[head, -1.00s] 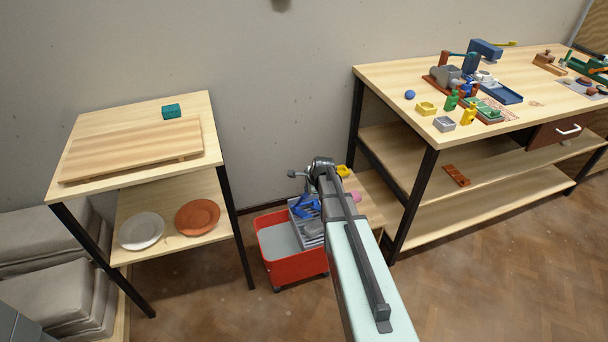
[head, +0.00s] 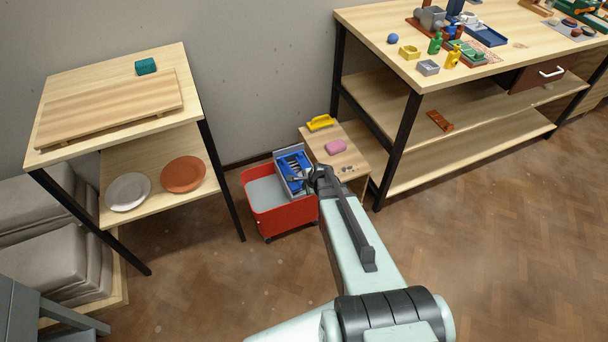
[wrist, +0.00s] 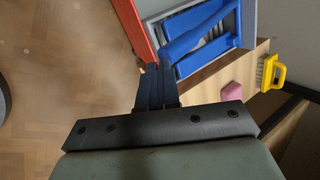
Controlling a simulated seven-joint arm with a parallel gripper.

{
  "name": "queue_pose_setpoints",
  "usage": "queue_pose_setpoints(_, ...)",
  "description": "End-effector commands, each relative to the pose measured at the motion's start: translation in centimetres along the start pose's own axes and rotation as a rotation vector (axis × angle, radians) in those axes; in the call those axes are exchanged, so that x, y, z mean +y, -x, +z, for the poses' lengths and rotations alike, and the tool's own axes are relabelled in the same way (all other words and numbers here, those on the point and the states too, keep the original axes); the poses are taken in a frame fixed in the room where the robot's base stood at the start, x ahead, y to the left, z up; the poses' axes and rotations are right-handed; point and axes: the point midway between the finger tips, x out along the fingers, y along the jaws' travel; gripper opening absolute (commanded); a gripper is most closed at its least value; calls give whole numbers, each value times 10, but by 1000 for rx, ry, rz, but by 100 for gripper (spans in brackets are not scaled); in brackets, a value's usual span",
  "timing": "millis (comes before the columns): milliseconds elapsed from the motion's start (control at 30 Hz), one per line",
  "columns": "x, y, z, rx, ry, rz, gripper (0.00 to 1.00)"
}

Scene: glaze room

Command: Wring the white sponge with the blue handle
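A red bucket cart (head: 284,217) stands on the floor between the two tables, with a grey wringer (head: 282,180) on its right side. A blue handle (wrist: 195,38) lies slanted across the wringer, over blue and grey slats. My gripper (head: 318,176) is at the wringer's right edge. In the wrist view its dark fingers (wrist: 155,70) sit close together, their tips by the lower end of the blue handle. I cannot tell whether they grip it. I cannot make out a white sponge; the gripper and handle cover part of the wringer.
A low wooden stand (head: 349,158) right of the cart holds a pink sponge (head: 336,146) and a yellow brush (head: 320,123). A workbench (head: 400,84) with dark legs stands at right, a table with plates at left. The floor in front is open.

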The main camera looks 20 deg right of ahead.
Motion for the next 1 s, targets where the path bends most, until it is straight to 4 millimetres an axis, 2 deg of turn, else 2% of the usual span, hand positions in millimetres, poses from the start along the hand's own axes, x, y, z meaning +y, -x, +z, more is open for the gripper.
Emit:
queue_pose_setpoints(300, 17, -15, -4, 0, 0, 2, 0)
queue_pose_setpoints(1000, 17, -13, -4, 0, 1, 2, 0)
